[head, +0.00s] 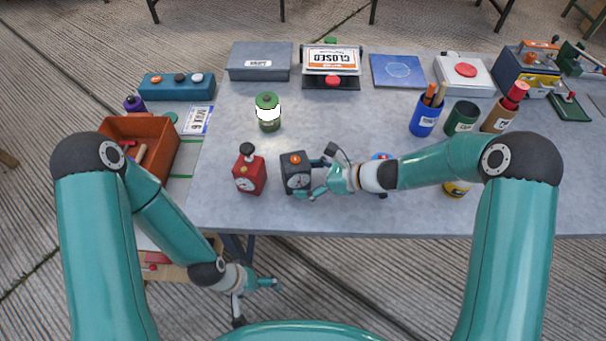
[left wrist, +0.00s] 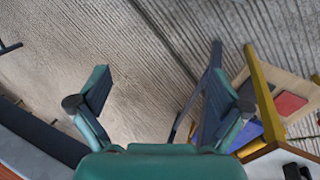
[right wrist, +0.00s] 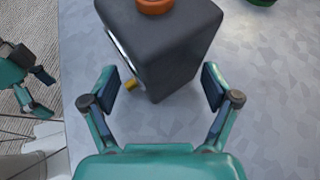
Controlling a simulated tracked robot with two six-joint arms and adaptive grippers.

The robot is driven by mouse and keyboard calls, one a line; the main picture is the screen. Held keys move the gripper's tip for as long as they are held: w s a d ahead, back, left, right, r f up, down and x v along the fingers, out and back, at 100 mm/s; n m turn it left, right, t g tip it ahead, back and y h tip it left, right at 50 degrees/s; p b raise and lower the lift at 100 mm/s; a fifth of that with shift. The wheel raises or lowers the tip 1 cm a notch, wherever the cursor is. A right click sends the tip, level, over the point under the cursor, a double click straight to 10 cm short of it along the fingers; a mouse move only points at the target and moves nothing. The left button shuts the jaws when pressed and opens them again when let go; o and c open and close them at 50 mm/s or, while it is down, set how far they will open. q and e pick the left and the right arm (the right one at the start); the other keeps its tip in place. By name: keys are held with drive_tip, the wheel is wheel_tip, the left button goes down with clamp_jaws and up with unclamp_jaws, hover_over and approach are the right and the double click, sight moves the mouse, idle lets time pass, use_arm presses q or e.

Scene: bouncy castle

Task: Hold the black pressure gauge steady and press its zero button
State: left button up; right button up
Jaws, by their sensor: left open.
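The black pressure gauge (head: 296,177) stands upright on the grey table, with a white dial on its front and an orange button (head: 294,158) on top. My right gripper (head: 322,173) is open just to its right. In the right wrist view the gauge (right wrist: 165,50) lies ahead of and between the spread fingertips, with no clear contact; part of the orange button (right wrist: 155,4) shows at the top edge. My left gripper (head: 259,300) is open and empty, low in front of the table edge.
A green-and-white canister (head: 268,113) is behind. An orange bin (head: 153,131) is at left; blue (head: 424,117) and green cups (head: 462,118) are at right. The table's front edge is bare.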

drive_tip(key=shift+s, duration=0.1)
drive_tip(key=c, duration=0.8)
drive_tip(key=shift+c, duration=0.2)
use_arm(q)
drive_tip(key=c, duration=1.9)
use_arm(e)
drive_tip(key=shift+f, duration=0.15)
use_arm(q)
clamp_jaws()
use_arm(e)
drive_tip(key=shift+s+f, duration=0.1)
drive_tip(key=shift+s, duration=0.05)
